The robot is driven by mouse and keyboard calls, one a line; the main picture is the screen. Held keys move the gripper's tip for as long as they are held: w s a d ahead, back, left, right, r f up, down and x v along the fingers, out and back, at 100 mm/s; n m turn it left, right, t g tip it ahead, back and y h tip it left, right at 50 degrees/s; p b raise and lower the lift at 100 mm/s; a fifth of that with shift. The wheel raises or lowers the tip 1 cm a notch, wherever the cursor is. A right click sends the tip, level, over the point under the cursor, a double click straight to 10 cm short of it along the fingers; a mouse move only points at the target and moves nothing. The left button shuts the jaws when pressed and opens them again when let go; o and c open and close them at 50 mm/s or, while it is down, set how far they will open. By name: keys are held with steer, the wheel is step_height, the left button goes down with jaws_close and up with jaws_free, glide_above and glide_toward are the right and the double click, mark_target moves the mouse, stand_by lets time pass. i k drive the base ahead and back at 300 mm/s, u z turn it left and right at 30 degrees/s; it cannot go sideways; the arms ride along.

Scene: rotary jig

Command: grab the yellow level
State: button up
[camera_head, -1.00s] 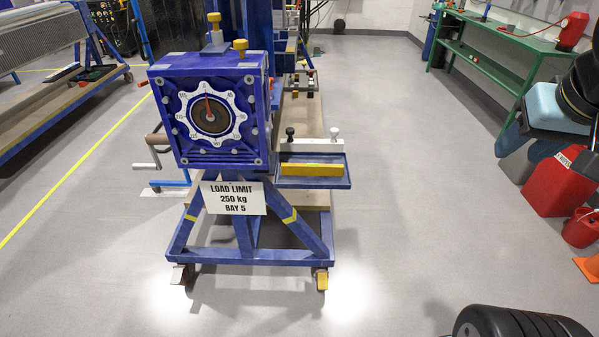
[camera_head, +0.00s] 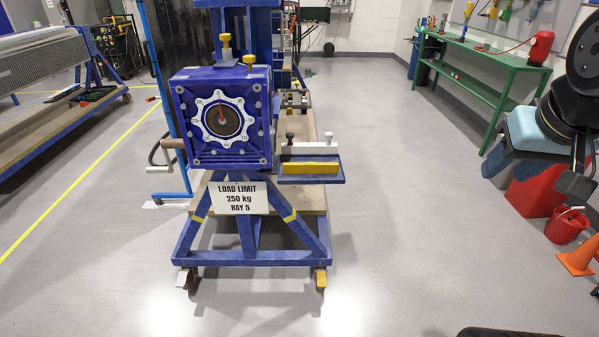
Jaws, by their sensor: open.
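The yellow level (camera_head: 309,167) is a short yellow bar lying lengthwise in a small blue tray (camera_head: 312,180) on the right side of the blue rotary jig (camera_head: 190,150). A pale bar (camera_head: 310,149) with two upright knobs, one dark and one light, lies just behind it. My gripper (camera_head: 577,165) is dark and shows at the right edge, beneath my black arm joint. It is open and far to the right of the level. The arm partly hides its shape, and I see nothing held in it.
The jig stands on a wheeled blue frame with a load-limit sign (camera_head: 239,198). Grey floor is clear right of it. A red bucket (camera_head: 567,225), an orange cone (camera_head: 579,256) and a red box (camera_head: 536,191) stand at right. A green bench (camera_head: 490,55) lines the right wall.

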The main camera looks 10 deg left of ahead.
mark_target(308, 167)
steer(key=z, duration=0.2)
steer(key=i, duration=0.9)
steer(key=u, duration=0.1)
